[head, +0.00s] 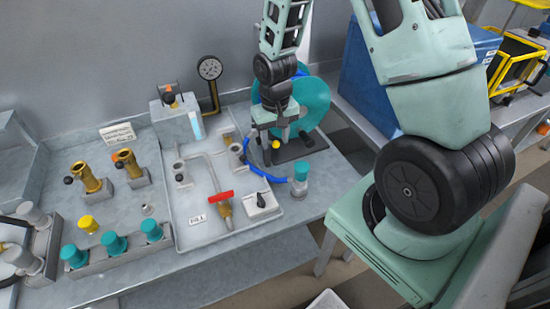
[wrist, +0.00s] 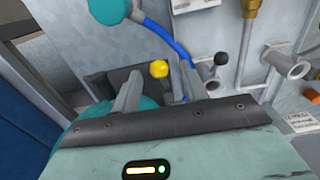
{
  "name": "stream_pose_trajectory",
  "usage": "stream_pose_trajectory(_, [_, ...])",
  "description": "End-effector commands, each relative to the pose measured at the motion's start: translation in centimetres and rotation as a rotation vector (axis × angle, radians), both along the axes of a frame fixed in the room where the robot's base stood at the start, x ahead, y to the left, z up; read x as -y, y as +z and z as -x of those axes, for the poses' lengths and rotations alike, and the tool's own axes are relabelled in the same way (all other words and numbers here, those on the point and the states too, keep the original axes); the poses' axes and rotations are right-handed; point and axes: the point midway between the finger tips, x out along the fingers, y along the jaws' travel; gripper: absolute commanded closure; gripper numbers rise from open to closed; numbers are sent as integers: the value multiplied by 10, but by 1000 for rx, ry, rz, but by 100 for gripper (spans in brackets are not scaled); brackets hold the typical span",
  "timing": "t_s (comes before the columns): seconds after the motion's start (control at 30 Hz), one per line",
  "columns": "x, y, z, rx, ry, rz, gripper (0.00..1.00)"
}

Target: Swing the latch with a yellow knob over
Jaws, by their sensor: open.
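The yellow knob (head: 275,144) of the latch shows just below my gripper (head: 270,137) in the head view, beside the teal round machine (head: 314,103). In the wrist view the yellow knob (wrist: 159,68) appears between the two fingers of my open gripper (wrist: 160,83). I cannot tell whether either finger touches it. The latch's arm is mostly hidden behind the knob and my gripper. A dark base plate (head: 301,148) lies under the teal machine.
A blue hose (head: 262,175) runs close to my gripper, towards a teal-capped fitting (head: 300,178). A grey tray (head: 190,236) with pipes and a red-handled valve (head: 221,197) stands to the left. A pressure gauge (head: 209,68) rises behind. Another yellow cap (head: 88,223) is far left.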

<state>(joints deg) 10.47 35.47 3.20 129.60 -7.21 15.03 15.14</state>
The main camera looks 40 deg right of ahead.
Motion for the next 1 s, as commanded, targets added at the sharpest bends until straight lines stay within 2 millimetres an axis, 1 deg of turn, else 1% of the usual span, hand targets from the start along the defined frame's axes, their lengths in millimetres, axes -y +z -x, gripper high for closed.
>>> stream_pose_trajectory(0.17, [0,7,0,0,0,0,56])
stream_pose_trajectory(0.83, [0,84,0,0,1,0,56])
stream_pose_trajectory(0.9, [0,90,0,-1,0,0,56])
stream_pose_trajectory(1.0, [0,91,1,-1,0,0,56])
